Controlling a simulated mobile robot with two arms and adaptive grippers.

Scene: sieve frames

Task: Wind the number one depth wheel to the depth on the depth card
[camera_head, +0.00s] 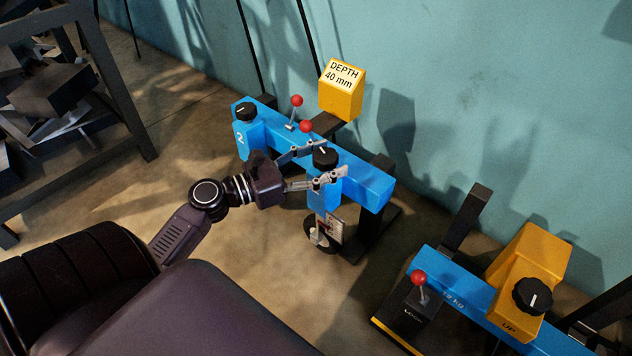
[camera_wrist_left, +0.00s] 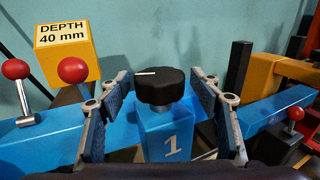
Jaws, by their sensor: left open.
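The number one depth wheel is a black knob (camera_head: 325,157) with a white mark, on top of a blue post marked 1. In the left wrist view the black knob (camera_wrist_left: 162,86) stands upright, its white mark pointing left. My left gripper (camera_head: 320,163) is open, with one finger on each side of the knob. In the left wrist view the fingers of my left gripper (camera_wrist_left: 163,112) stand apart from the knob. The depth card (camera_head: 344,74) on a yellow box reads "DEPTH 40 mm"; the card (camera_wrist_left: 62,34) also shows in the left wrist view. My right gripper is not in view.
Red-balled levers (camera_head: 296,101) stand on the blue beam (camera_head: 372,184) beside the knob. A second black knob (camera_head: 245,111) sits at the beam's left end, above a 2. A yellow block (camera_head: 530,258) with a black dial stands at right. A dark scrap rack (camera_head: 112,80) is at left.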

